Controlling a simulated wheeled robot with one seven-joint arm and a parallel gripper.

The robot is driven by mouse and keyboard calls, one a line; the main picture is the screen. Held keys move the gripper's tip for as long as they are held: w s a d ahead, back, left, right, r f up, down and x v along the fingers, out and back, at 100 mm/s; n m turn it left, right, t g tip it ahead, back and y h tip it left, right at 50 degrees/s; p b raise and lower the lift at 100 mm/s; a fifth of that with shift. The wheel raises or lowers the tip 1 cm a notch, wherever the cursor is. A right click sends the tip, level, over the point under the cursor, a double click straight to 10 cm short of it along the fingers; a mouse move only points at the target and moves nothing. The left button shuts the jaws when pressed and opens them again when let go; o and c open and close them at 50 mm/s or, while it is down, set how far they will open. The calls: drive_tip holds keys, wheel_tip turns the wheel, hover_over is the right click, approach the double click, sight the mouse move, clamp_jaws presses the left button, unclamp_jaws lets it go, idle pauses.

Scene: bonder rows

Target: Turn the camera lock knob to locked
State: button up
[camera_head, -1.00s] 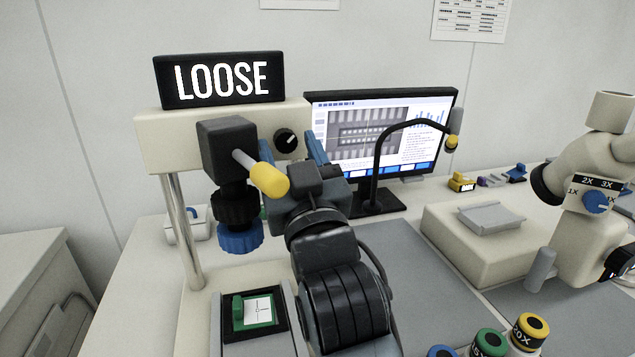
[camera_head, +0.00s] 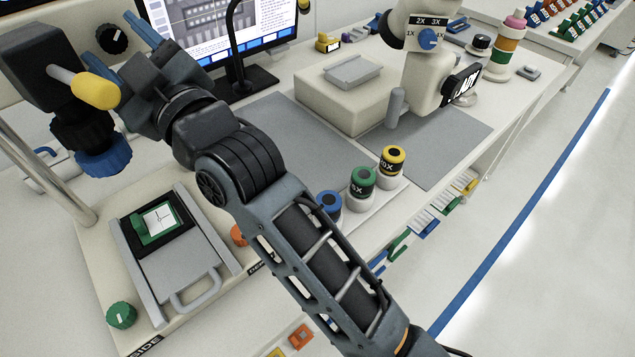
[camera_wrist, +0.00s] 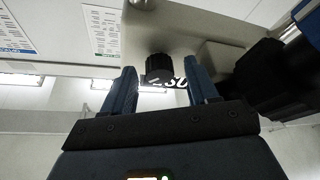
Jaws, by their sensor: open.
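The camera lock knob seems to be the black round knob (camera_head: 112,39) on the pale head of the bonder stand at the upper left. In the wrist view the black knob (camera_wrist: 159,66) sits between my two blue fingertips, with a gap on each side. My gripper (camera_head: 128,48) is open in front of that head, and its jaws hold nothing. It also shows in the wrist view (camera_wrist: 160,78). White letters show just below the knob in the wrist view, partly hidden. The knob's pointer is not clear.
A yellow-tipped lever (camera_head: 96,90) and a blue-ringed lens (camera_head: 103,160) are close left of my gripper. A monitor (camera_head: 215,30) stands behind. A sliding tray (camera_head: 180,262) lies below. Several capped lenses (camera_head: 363,181) and a microscope (camera_head: 425,55) are right.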

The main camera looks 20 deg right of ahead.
drive_tip(key=n+g+y+b, duration=0.1)
drive_tip(key=n+b, duration=0.1)
drive_tip(key=n, duration=0.1)
drive_tip(key=shift+d+n, duration=0.15)
drive_tip(key=shift+n, duration=0.15)
drive_tip(key=n, duration=0.1)
drive_tip(key=n+g+y, duration=0.1)
drive_tip(key=n, duration=0.1)
drive_tip(key=shift+r+g, duration=0.2)
drive_tip(key=shift+g, duration=0.1)
drive_tip(key=s+d+f+m+h, duration=0.3)
drive_tip(key=s+d+f+m, duration=0.1)
drive_tip(key=s+d+f, duration=0.3)
drive_tip(key=s+d+f+m+h, duration=0.3)
drive_tip(key=s+d+f, duration=0.5)
drive_tip(key=s+f, duration=0.3)
drive_tip(key=s+m, duration=0.1)
drive_tip(key=s, duration=0.1)
drive_tip(key=shift+s+f+m+h+b, duration=0.25)
drive_tip(key=shift+s+m+h+b, duration=0.05)
drive_tip(key=shift+s, duration=0.1)
